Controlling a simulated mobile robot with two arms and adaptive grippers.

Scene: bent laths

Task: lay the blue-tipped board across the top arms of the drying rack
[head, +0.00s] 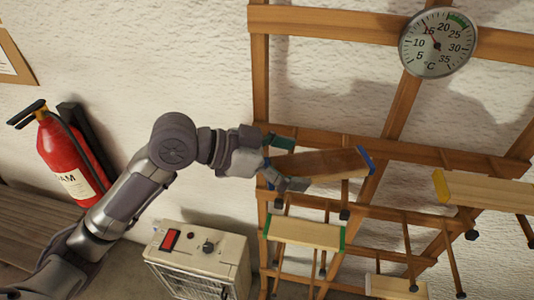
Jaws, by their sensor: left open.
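The blue-tipped board (322,164) is brown, with a blue right end. It lies roughly level, high on the wooden drying rack (385,145), and appears to rest on two top arms whose dark-capped ends (345,213) show below it. My left gripper (284,163) is at the board's left end, its two fingers spread, one above and one below that end. The fingers hide the left tip, and I cannot tell whether they touch the board. My right gripper is out of view.
A green-tipped board (304,232) lies on lower arms, and a yellow-tipped board (485,188) on arms to the right. A round thermometer (438,42) hangs at the upper right. A heater (197,262) stands below my left arm, and a red fire extinguisher (70,160) hangs left.

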